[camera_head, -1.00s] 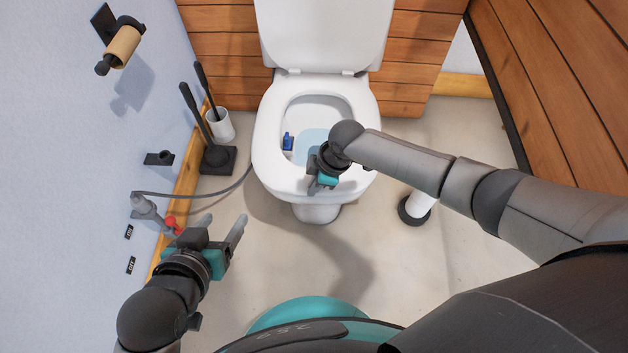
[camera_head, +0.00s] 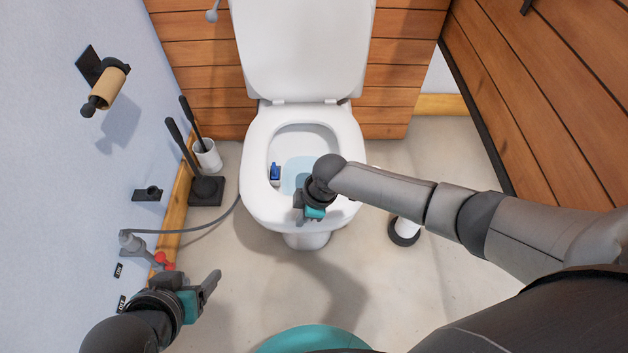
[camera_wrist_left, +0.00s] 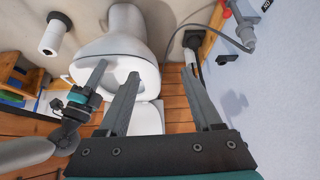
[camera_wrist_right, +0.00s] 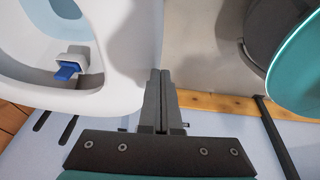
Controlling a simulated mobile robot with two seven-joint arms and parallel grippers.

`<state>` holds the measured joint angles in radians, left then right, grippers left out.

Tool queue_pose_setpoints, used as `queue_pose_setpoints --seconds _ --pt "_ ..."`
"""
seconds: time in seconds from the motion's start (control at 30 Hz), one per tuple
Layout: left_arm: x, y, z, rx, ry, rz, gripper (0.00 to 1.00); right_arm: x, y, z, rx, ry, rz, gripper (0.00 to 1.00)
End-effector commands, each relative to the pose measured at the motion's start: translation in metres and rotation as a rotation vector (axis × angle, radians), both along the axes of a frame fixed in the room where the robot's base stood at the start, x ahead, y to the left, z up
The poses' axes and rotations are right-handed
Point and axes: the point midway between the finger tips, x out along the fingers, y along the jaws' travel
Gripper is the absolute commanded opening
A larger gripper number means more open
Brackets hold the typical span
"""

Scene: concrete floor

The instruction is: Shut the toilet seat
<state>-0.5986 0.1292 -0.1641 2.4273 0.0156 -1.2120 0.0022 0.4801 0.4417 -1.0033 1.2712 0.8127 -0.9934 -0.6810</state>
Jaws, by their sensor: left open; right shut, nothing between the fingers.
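The white toilet (camera_head: 345,150) stands against the wooden wall, with its raised lid (camera_head: 303,50) leaning back upright. I cannot tell whether a separate seat is up against the lid. The bowl is open, and a blue-and-white rim block (camera_head: 275,174) hangs inside its left side. My right gripper (camera_head: 300,215) is shut and empty at the front rim; in the right wrist view its closed fingers (camera_wrist_right: 160,75) are beside the white rim. My left gripper (camera_head: 192,280) is open and empty, low and left in front of the toilet; its spread fingers show in the left wrist view (camera_wrist_left: 160,75).
A toilet brush set (camera_head: 206,188) stands left of the toilet by the wall. A grey hose runs from a valve with a red handle (camera_head: 163,262). A paper-roll holder (camera_head: 103,90) is on the left wall. Front floor is clear.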

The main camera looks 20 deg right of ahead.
Motion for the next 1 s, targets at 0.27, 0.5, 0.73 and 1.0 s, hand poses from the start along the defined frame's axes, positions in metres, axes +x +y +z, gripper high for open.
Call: queue_pose_setpoints --seconds 0.27,0.5,0.73,1.0 --pt "-0.022 0.022 0.01 0.063 0.156 0.039 0.66 0.002 -0.001 0.014 0.0 -0.008 -0.003 0.0" --pt "-0.022 0.023 -0.016 0.075 0.214 0.039 0.66 0.002 0.0 0.028 0.001 -0.013 -0.007 0.0" --pt "-0.023 0.023 -0.045 0.079 0.253 0.037 0.66 0.002 0.0 0.04 0.001 -0.018 -0.008 0.0" --pt "-0.031 0.024 -0.077 0.087 0.299 0.034 0.66 0.0 -0.006 0.064 0.0 -0.02 -0.01 0.0"
